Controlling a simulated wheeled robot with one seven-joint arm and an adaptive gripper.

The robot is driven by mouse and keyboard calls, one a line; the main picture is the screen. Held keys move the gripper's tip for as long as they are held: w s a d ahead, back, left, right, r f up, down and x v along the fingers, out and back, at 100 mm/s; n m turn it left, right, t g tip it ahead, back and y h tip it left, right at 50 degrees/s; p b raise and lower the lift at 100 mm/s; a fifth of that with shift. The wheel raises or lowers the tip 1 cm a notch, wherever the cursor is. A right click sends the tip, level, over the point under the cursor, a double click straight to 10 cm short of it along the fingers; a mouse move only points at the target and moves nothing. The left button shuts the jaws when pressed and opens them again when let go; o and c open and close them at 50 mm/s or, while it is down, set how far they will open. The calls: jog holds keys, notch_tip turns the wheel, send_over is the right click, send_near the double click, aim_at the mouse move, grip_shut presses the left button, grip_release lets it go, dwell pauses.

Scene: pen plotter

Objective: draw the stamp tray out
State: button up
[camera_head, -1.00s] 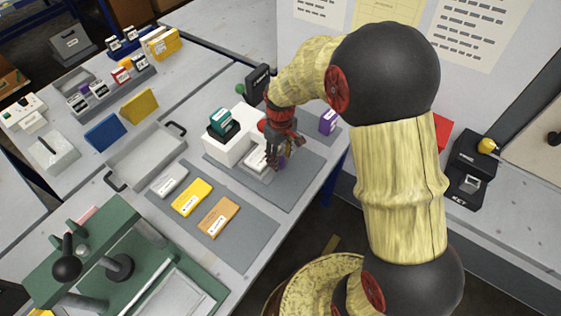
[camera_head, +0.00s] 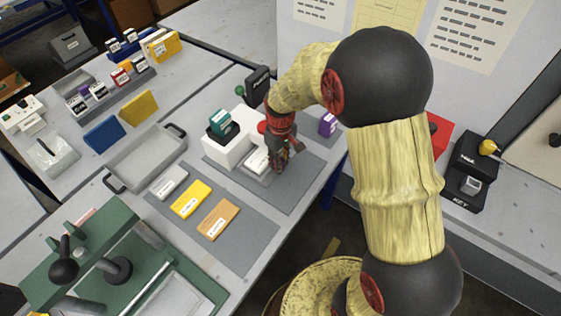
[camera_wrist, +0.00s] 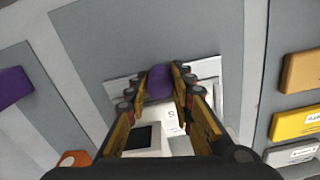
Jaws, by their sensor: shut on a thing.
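The white machine (camera_head: 232,142) stands on a grey mat, with a teal-topped black stamp on it. Its pale stamp tray (camera_head: 259,165) shows at the front right, out over the mat. In the wrist view the tray (camera_wrist: 208,92) is a light plate with a purple knob (camera_wrist: 159,82). My gripper (camera_wrist: 160,88) has its fingers on both sides of this knob and is shut on it. In the head view my gripper (camera_head: 280,165) covers the knob and part of the tray.
The grey mat (camera_head: 300,179) is bare to the right of the tray. A purple block (camera_head: 327,124) stands behind my gripper. Grey, yellow and orange (camera_head: 217,219) blocks lie on another mat in front. A green press (camera_head: 100,255) stands at lower left.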

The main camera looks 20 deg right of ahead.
grip_shut()
jog(key=s+d+p, duration=0.1)
jog(key=s+d, duration=0.1)
jog(key=s+d+p, duration=0.1)
jog(key=s, duration=0.2)
jog(key=s+d+p, duration=0.1)
jog(key=s+d, duration=0.1)
jog(key=shift+s+d+r, duration=0.1)
jog(key=shift+s+d, duration=0.2)
jog(key=shift+s, duration=0.05)
jog(key=shift+s+d+p, duration=0.2)
jog(key=shift+s+p, duration=0.1)
jog(key=shift+s, duration=0.05)
jog(key=shift+o, duration=1.3)
grip_release()
jog(key=shift+o, duration=1.4)
jog(key=shift+s+d, duration=0.1)
jog(key=shift+d, duration=0.05)
jog(key=shift+o, duration=1.1)
